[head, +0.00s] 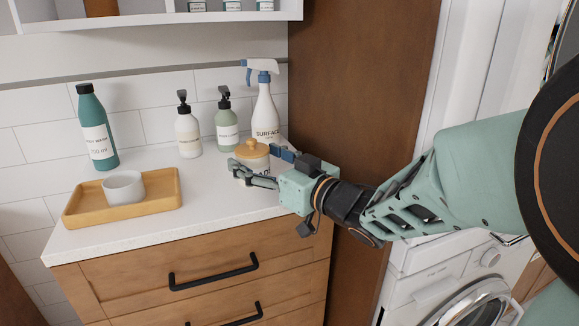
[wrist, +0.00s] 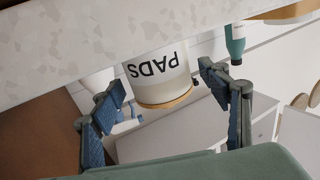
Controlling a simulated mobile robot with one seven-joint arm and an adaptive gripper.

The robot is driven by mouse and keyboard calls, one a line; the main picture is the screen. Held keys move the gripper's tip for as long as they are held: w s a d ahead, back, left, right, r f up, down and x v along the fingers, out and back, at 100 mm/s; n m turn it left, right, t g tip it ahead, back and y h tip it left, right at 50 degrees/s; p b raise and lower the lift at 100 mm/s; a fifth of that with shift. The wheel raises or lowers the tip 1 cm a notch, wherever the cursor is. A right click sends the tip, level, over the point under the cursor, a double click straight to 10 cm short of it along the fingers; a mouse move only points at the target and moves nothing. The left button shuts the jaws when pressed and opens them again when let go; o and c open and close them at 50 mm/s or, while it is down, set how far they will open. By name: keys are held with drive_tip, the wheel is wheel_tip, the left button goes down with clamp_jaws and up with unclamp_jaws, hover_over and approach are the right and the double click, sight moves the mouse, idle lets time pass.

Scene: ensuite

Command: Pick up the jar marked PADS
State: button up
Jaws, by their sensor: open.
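The jar marked PADS (head: 250,148) stands on the white counter beside the back wall, its round wooden lid showing in the head view. My gripper (head: 262,165) is at the jar, fingers open and spread to either side, hiding much of its body. In the wrist view, which is upside down, the white jar (wrist: 158,72) shows its black PADS label between the two blue-padded fingers (wrist: 163,88). A gap shows on each side, and the jar appears untouched.
A spray bottle (head: 265,112) stands close behind the jar. A green pump bottle (head: 227,127), a white pump bottle (head: 187,135) and a teal bottle (head: 97,135) stand left. A wooden tray (head: 80,210) holds a cup (head: 124,187). A brown panel (head: 355,90) rises at right.

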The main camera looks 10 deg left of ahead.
drive_tip(key=shift+x, duration=0.95)
drive_tip(key=shift+c, duration=0.3)
drive_tip(key=c, duration=1.3)
drive_tip(key=shift+c, duration=0.2)
drive_tip(key=shift+r, duration=0.1)
